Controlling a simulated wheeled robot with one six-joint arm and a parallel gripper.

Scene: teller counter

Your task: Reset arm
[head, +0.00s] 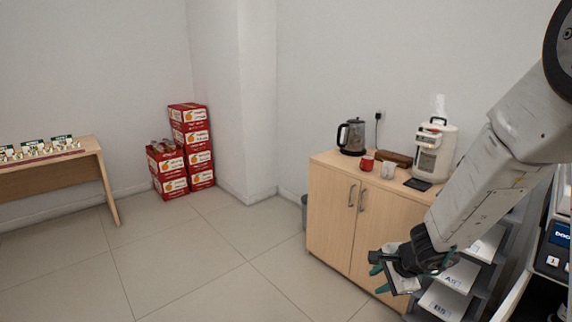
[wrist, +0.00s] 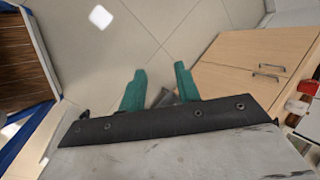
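My arm reaches down from the upper right in the head view, with my gripper (head: 378,273) at its lower end, in front of the wooden cabinet (head: 331,214). In the wrist view the two teal fingers of my gripper (wrist: 159,76) stand apart. Floor and a grey object, possibly the bin, show between them. I see nothing held between the fingers.
A kettle (head: 352,137), red mug (head: 367,163) and coffee machine (head: 434,152) stand on the cabinet. Grey trays (head: 449,301) sit right of my gripper. Red fruit boxes (head: 198,140) and a wooden table (head: 107,183) stand left. Floor between is clear.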

